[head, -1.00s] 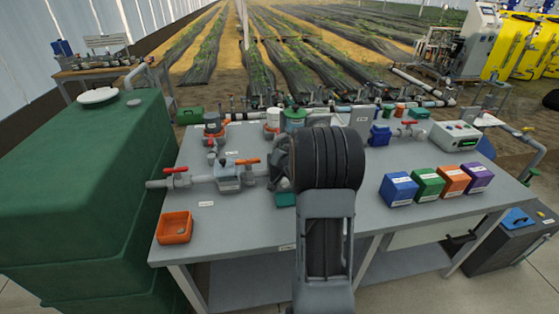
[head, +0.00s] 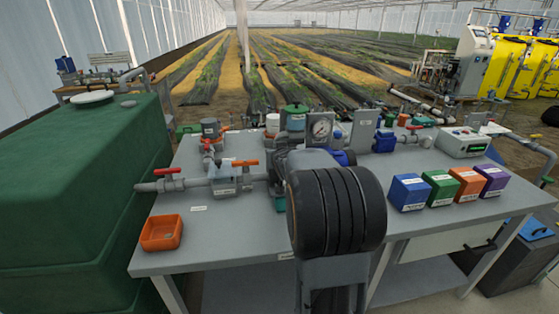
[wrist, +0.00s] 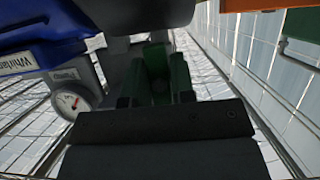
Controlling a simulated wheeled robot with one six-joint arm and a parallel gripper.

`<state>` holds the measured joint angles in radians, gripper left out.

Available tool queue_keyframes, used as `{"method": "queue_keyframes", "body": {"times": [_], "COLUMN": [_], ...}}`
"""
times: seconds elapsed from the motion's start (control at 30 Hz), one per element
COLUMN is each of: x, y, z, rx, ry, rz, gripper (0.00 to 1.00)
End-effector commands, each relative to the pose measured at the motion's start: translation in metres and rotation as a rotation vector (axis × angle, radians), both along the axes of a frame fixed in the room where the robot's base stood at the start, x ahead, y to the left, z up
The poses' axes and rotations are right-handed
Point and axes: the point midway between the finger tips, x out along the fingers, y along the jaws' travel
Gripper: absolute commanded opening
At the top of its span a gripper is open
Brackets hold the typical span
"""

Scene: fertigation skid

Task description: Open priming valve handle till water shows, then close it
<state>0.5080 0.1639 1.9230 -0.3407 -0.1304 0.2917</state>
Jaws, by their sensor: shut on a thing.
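My gripper (wrist: 157,92) shows in the wrist view, its dark fingers shut on a dark green part (wrist: 158,65) that looks like a handle. Whether this is the priming valve handle I cannot tell. A small round gauge with a white face (wrist: 68,101) is left of it, under a blue body (wrist: 40,40) with a partly cut-off label. In the head view my arm hides the fingers and whatever they hold. A pressure gauge (head: 321,127) stands just behind my arm. No water can be made out.
The grey bench (head: 220,255) carries pipework with a red-handled valve (head: 168,171) and an orange-handled valve (head: 246,163). An orange tray (head: 162,232) sits front left, and several coloured boxes, including a blue one (head: 410,192), front right. A green tank (head: 75,190) stands at left.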

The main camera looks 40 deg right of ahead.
Motion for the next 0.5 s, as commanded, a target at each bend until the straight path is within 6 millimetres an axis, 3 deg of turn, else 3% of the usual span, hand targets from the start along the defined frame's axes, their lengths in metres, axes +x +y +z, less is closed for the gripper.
{"method": "queue_keyframes", "body": {"times": [0.37,0.4,0.5], "x": [-0.0002,-0.0002,-0.0002], "y": [-0.0002,-0.0002,-0.0002], "z": [0.0001,0.0001,0.0001], "rx": [-0.004,-0.004,-0.004], "ry": [0.003,0.003,0.003], "rz": [0.0,0.0,0.0], "gripper": [0.0,0.26,0.35]}}
